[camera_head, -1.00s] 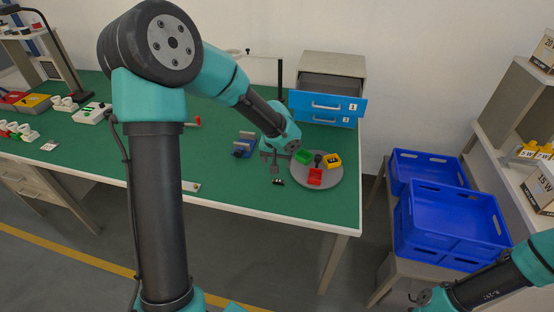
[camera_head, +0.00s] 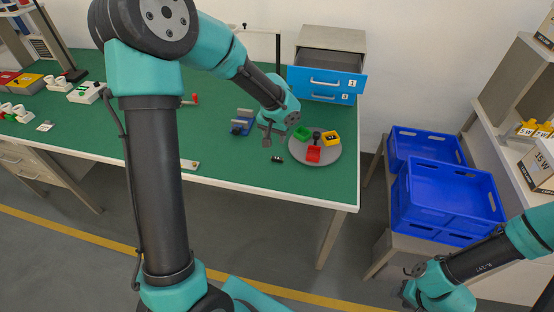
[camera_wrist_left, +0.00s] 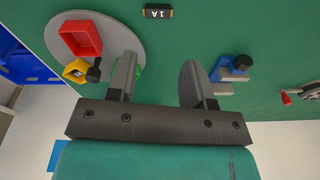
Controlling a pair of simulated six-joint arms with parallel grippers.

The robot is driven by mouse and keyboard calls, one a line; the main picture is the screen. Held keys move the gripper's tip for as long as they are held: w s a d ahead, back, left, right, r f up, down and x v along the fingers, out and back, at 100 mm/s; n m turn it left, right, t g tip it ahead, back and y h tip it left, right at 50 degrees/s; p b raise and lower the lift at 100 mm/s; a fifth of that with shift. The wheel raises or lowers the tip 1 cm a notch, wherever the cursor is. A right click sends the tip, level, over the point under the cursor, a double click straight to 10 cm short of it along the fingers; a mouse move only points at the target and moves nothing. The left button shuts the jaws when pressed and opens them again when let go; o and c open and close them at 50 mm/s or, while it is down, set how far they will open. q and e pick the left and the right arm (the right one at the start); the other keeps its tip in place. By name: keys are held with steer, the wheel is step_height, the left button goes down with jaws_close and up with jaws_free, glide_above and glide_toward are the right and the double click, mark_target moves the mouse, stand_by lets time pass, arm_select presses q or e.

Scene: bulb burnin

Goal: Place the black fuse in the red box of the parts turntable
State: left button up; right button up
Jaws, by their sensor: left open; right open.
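The black fuse (camera_head: 278,159) lies on the green table, just left of the parts turntable. In the left wrist view the fuse (camera_wrist_left: 158,12) shows a "1 A" label and lies beyond the fingertips. The grey round turntable (camera_head: 330,158) carries the red box (camera_head: 313,154), a green box (camera_head: 302,133), a yellow box (camera_head: 330,139) and a black knob in its middle. The red box also shows in the left wrist view (camera_wrist_left: 80,38). My left gripper (camera_head: 268,137) is open and empty above the table near the fuse. My right gripper (camera_head: 412,284) is low at the right, away from the table.
A blue fixture (camera_head: 242,122) stands left of my left gripper. A drawer cabinet (camera_head: 327,82) with its upper drawer open is behind the turntable. Blue crates (camera_head: 450,201) are to the right. The table's front edge (camera_head: 300,197) is close to the fuse.

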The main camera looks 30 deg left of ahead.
arm_select(q)
steer(key=r+m, duration=0.1)
steer(key=m, duration=0.4)
steer(key=w+r+m+g, duration=0.1)
steer(key=r+m, duration=0.1)
steer(key=m, duration=0.3)
steer(key=r+m, duration=0.1)
steer(key=m, duration=0.5)
steer(key=shift+w+a+r+g+h, duration=0.3)
steer(key=shift+w+a+r, duration=0.05)
steer(key=shift+a, duration=0.05)
steer(key=shift+f, duration=0.1)
glide_above(277, 158)
steer(key=f, duration=1.1)
steer(key=shift+s+a, duration=0.1)
steer(key=shift+a, duration=0.25)
steer(key=shift+f, duration=0.55)
steer(key=shift+d+f, duration=0.15)
steer(key=shift+f, duration=1.15)
steer(key=shift+d+f, duration=0.15)
steer(key=shift+f, duration=1.15)
